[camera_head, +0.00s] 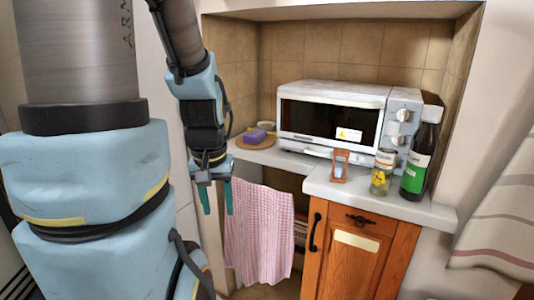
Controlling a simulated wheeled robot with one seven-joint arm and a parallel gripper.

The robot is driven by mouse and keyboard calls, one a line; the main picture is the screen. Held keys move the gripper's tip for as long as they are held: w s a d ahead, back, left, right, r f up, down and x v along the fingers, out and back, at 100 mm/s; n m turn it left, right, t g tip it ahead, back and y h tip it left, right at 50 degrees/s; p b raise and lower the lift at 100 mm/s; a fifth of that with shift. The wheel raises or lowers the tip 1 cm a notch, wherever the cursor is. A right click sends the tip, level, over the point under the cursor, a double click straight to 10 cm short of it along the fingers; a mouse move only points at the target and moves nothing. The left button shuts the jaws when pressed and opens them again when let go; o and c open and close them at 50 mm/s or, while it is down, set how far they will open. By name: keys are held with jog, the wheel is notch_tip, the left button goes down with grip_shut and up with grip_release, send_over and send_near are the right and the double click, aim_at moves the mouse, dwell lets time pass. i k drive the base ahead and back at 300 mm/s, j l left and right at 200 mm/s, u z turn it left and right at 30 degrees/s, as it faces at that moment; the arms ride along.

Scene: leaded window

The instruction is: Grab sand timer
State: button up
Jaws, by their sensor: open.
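The sand timer (340,167) stands upright on the counter, in front of the microwave. It has a reddish-brown wooden frame and a pale blue glass middle. My gripper (216,199) hangs to the left of it, fingers pointing down, in front of the counter's left part. Its two teal fingers are apart with nothing between them. A clear gap separates my gripper from the sand timer.
The microwave (332,117) stands behind the timer. A jar (382,173) and a dark bottle (420,155) stand to its right. A purple sponge (255,136) lies on a round board at left. A checked towel (260,232) hangs below the counter (415,207), beside the wooden cabinet (340,262).

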aim_at(337, 177)
jog(key=k+l+u, duration=0.15)
jog(key=u, duration=0.3)
jog(key=k+l+u, duration=0.2)
jog(key=u, duration=0.25)
jog(key=k+l+u, duration=0.2)
jog(key=u, duration=0.3)
jog(key=k, duration=0.35)
